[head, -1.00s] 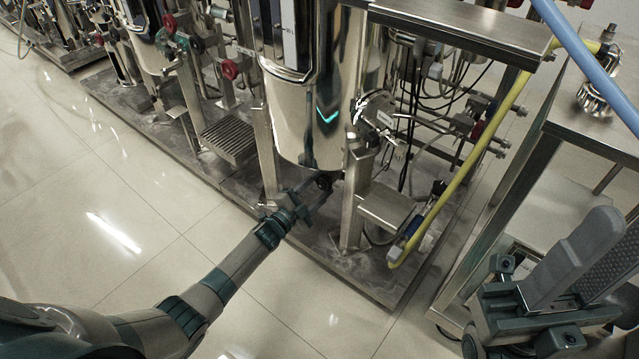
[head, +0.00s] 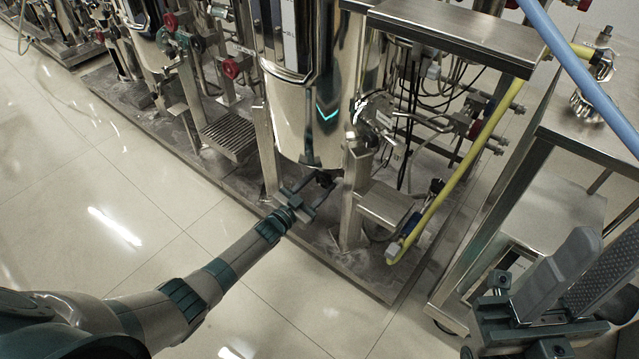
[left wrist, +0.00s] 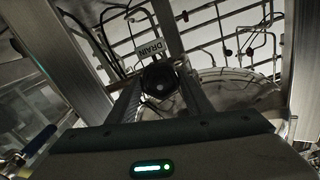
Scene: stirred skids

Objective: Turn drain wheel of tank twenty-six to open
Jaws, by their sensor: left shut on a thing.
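The shiny steel tank (head: 300,125) stands on legs in the middle of the head view. Its small dark drain wheel (head: 325,178) is under the tank bottom, partly hidden by the fingers. In the left wrist view the round dark wheel (left wrist: 158,80) sits between my two fingers, below a DRAIN label (left wrist: 150,52). My left gripper (head: 318,184) reaches in from the lower left and is shut on the wheel. My right gripper (head: 607,245) is at the lower right, away from the tank, with its fingers apart and nothing seen between them. The tank's number is not readable.
Steel legs (head: 352,200) stand close on both sides of the wheel. A yellow hose (head: 470,165) and a small steel step (head: 384,207) are to the right. A steel cart (head: 520,190) stands near my right gripper. The tiled floor at left is clear.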

